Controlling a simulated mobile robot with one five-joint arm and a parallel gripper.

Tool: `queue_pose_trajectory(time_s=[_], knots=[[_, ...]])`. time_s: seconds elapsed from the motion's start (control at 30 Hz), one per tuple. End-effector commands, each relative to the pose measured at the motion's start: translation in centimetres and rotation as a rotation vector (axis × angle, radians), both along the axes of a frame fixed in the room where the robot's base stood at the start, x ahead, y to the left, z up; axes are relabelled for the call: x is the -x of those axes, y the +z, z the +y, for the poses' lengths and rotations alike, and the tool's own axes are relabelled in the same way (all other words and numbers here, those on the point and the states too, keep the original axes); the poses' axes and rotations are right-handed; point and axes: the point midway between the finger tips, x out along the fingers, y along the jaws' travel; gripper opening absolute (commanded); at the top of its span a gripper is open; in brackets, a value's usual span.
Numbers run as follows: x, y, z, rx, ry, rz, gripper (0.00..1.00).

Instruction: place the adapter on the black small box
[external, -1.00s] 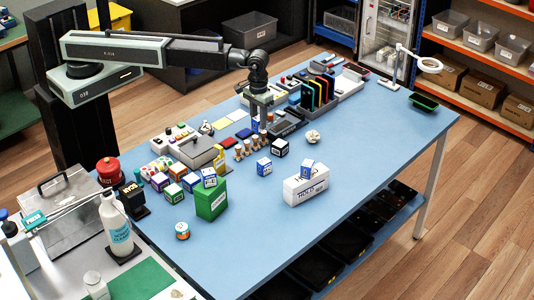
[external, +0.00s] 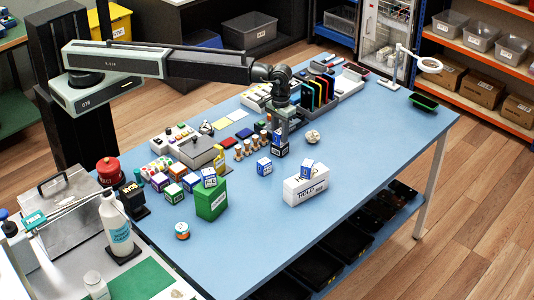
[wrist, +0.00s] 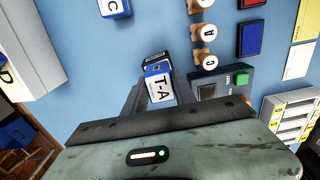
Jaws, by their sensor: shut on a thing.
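My gripper (external: 281,136) is shut on the adapter, a small blue and white block marked "T-A" (wrist: 160,85) in the wrist view. In the external view the adapter (external: 277,137) shows as a blue patch between the fingertips. The black small box (external: 280,150) stands on the blue table directly below my gripper. In the wrist view only an edge of the black box (wrist: 156,57) shows past the adapter. I cannot tell whether the adapter touches the box top.
A blue and white cube (external: 264,166) stands just left of the black box. Several wooden knobs (external: 246,150) stand left of it. A round pale thing (external: 313,136) lies to the right. A white box (external: 305,190) stands in front.

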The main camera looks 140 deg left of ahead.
Motion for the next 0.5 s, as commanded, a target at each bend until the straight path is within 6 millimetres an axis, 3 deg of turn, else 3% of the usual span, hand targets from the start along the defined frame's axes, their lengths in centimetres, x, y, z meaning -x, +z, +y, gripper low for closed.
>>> queue_pose_trajectory(time_s=[0.17,0.2,0.23,0.5], knots=[[0.01,-0.46,0.00,0.000,0.000,0.000,0.00],[0.01,-0.26,0.00,0.000,0.000,0.000,0.43],[0.01,-0.24,0.00,0.000,0.000,0.000,0.52],[0.01,-0.23,0.01,0.000,0.000,0.000,0.54]])
